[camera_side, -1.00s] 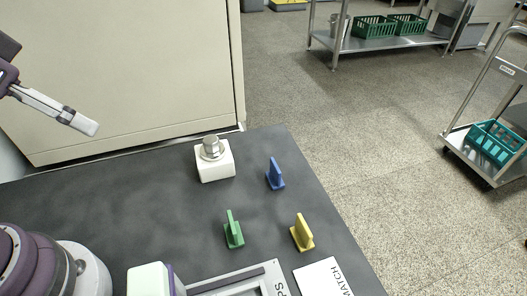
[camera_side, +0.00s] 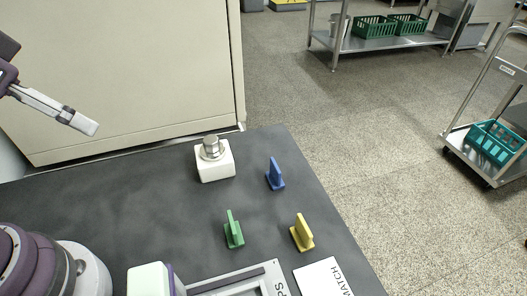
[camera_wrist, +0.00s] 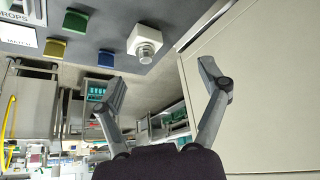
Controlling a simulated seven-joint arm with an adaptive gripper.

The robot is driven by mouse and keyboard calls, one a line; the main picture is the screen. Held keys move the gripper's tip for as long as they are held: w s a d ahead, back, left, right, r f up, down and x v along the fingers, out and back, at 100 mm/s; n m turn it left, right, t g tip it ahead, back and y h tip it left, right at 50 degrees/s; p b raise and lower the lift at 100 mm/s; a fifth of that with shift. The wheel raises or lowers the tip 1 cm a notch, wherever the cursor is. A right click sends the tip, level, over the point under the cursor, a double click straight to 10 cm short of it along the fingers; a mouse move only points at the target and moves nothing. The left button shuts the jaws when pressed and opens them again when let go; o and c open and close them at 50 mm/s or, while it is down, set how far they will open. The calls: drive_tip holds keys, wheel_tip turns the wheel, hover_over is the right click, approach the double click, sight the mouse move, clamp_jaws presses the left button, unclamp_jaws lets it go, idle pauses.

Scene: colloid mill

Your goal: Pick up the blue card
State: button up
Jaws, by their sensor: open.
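The blue card (camera_side: 275,174) stands upright in a small blue base on the dark table, near its right edge. It also shows in the wrist view (camera_wrist: 105,58) at the upper left, beside the white block. My gripper (camera_side: 90,127) is high at the left in the side view, well away from the card and above the table. In the wrist view my gripper (camera_wrist: 168,88) has its two fingers spread apart with nothing between them.
A green card (camera_side: 233,230) and a yellow card (camera_side: 301,233) stand nearer the front. A white block (camera_side: 215,163) with a metal knob stands left of the blue card. A MATCH sheet (camera_side: 322,279) and a grey frame (camera_side: 238,284) lie at the front. A beige cabinet (camera_side: 130,70) rises behind.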

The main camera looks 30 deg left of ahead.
drive_tip(key=n+t+h, duration=0.3)
drive_tip(key=n+h, duration=0.7)
drive_tip(key=n, duration=1.5)
approach(274, 169)
drive_tip(key=shift+s+r, duration=0.9)
drive_tip(key=shift+s, duration=0.1)
drive_tip(key=shift+w+a+f+n+t+y, duration=0.2)
drive_tip(key=shift+f+n+t+y, duration=0.15)
drive_tip(key=shift+n, duration=0.75)
drive_tip(key=x, duration=1)
drive_tip(key=shift+w+f, duration=0.1)
drive_tip(key=shift+f, duration=0.3)
drive_tip(key=shift+a, duration=0.1)
drive_tip(key=c, duration=0.9)
